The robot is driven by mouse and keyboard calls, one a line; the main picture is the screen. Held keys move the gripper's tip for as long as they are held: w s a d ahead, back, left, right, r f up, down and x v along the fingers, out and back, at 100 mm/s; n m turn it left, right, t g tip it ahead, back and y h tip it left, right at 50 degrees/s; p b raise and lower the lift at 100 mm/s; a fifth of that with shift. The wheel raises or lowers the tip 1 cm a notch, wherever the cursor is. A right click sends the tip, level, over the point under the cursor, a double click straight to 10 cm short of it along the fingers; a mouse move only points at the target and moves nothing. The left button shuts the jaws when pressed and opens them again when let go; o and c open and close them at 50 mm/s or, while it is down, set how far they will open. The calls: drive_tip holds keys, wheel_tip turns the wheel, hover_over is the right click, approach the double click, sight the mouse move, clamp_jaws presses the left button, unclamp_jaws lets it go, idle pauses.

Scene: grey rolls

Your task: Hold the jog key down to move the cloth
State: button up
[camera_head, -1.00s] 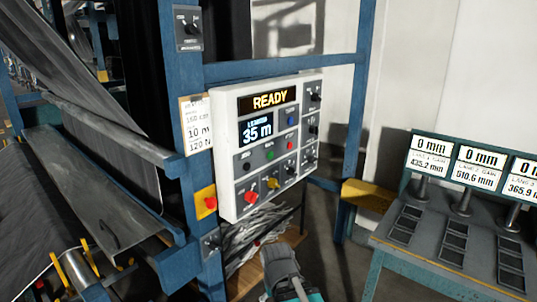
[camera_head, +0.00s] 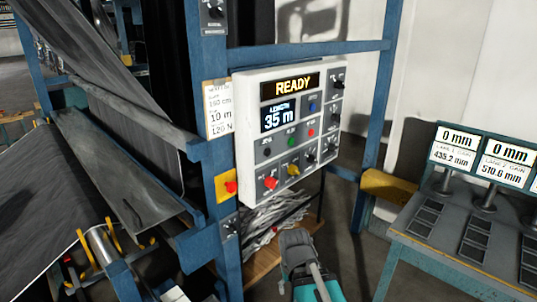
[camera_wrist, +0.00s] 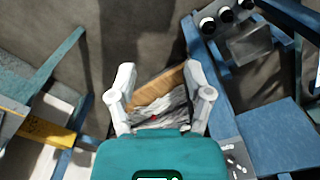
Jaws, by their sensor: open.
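A white control panel (camera_head: 290,135) on a blue frame shows READY and a length of 35 m. It carries small black, green, red and blue buttons, a red knob (camera_head: 270,183), a yellow knob (camera_head: 293,170) and dark switches at right. The key labels are too small to read, so I cannot tell which is the jog key. Dark grey cloth (camera_head: 45,205) runs over rollers at left. My gripper (camera_wrist: 163,92) is open and empty in the wrist view, with pale scraps beyond its fingers. The panel face does not show in that view.
A yellow box with a red button (camera_head: 229,187) sits left of the panel. Pale scraps (camera_head: 277,213) lie on a wooden board below it. A bench with displays (camera_head: 470,240) stands at right. Dark floor lies between bench and frame.

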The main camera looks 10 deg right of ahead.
clamp_jaws()
idle(1.2)
